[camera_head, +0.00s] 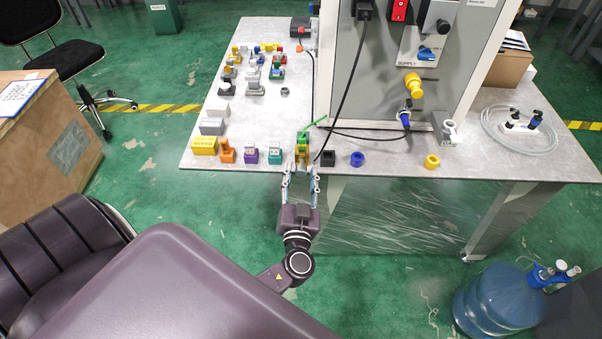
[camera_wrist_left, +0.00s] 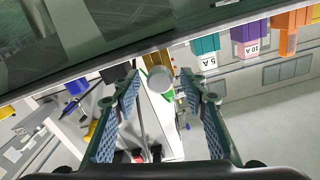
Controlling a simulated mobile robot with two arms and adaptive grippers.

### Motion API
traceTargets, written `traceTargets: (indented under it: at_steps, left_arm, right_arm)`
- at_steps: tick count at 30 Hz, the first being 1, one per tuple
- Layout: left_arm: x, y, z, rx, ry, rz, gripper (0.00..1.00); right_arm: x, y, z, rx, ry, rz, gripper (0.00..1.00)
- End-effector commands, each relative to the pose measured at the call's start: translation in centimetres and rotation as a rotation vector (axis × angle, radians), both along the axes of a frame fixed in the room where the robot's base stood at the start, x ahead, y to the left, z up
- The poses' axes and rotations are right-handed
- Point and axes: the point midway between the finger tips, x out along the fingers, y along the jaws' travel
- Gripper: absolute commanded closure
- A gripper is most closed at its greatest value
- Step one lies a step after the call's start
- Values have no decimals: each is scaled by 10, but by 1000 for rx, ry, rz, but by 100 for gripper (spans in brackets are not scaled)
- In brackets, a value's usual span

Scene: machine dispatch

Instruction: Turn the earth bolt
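The earth bolt appears to be the round grey-ended yellow piece (camera_wrist_left: 160,78) in the left wrist view. In the head view, a yellow-and-green terminal (camera_head: 302,145) with a green wire stands at the table's front edge. My left gripper (camera_head: 301,173) is just in front of this terminal, with its fingers apart. In the left wrist view, the open fingers (camera_wrist_left: 162,92) lie on either side of the line to the bolt's round end. Nothing is seen gripped, and whether a finger touches the bolt cannot be told. My right gripper is not in view.
A grey cabinet (camera_head: 385,75) with switches stands on the grey table (camera_head: 265,125). Orange (camera_head: 227,155), purple (camera_head: 251,155) and teal (camera_head: 274,155) blocks line the edge left of the terminal. A black piece (camera_head: 328,158) and blue ring (camera_head: 357,159) are to its right.

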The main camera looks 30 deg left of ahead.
Motion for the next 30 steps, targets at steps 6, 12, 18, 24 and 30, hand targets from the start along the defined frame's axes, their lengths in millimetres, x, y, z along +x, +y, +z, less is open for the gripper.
traceTargets:
  at_steps: [6,12,18,24,30]
  left_arm:
    - [0,0,0,0,0,0,74]
    - [0,0,0,0,0,0,96]
    - [0,0,-1,4,3,0,100]
    - [0,-1,-2,45,28,0,100]
    - [-1,-1,-4,150,92,-1,100]
  right_arm:
    - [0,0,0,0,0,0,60]
    - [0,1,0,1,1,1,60]
    - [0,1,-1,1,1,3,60]
    - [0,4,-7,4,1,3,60]
    - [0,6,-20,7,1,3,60]
